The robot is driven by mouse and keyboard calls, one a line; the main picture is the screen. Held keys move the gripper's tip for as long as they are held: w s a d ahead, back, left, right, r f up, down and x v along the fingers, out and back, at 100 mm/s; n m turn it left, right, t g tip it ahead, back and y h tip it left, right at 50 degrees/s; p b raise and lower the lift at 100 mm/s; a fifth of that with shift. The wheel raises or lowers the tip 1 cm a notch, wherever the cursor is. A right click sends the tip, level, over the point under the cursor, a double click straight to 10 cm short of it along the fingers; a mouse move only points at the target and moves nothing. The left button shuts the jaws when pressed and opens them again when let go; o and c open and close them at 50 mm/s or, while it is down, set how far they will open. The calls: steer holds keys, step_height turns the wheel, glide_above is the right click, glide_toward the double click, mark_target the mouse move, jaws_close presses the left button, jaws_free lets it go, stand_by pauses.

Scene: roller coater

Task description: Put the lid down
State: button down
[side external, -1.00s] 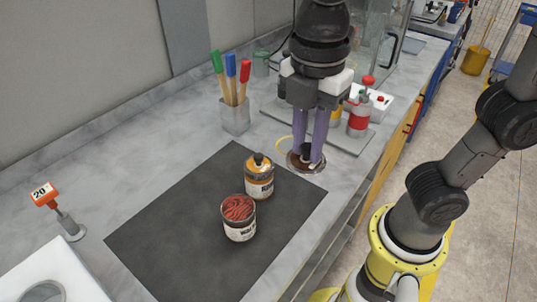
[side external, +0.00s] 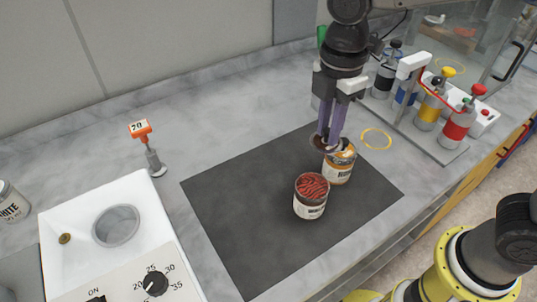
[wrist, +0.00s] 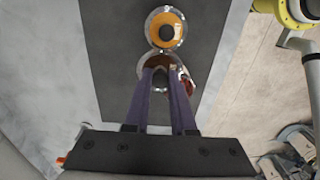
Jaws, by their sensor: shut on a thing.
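In the wrist view the lid (wrist: 148,69) sits between the fingertips. In the side view it appears just behind and left of the orange can (side external: 338,170), overlapping its top in the picture; I cannot tell its exact height. An open can of red paint (side external: 311,197) stands in front on the dark mat. In the wrist view the lid partly hides the red can (wrist: 188,84), while the orange can (wrist: 166,27) shows its own knobbed lid.
The dark mat (side external: 240,215) has free room left of the cans. A yellow ring (side external: 376,138) marks the counter to the right. A rack of coloured bottles (side external: 430,106) stands at back right. An orange tag stand (side external: 154,160) and a white machine (side external: 145,215) are at left.

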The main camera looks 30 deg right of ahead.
steer(key=w+a+f, duration=0.3)
steer(key=w, duration=0.4)
glide_above(268, 162)
step_height(268, 162, down, 6)
steer(key=shift+s+d+r, duration=0.15)
steer(key=shift+w+f, duration=0.2)
steer(key=shift+f, duration=1.65)
steer(key=shift+f, duration=0.15)
steer(key=c, duration=0.8)
jaws_free()
steer(key=shift+o, duration=0.2)
step_height(268, 162, up, 12)
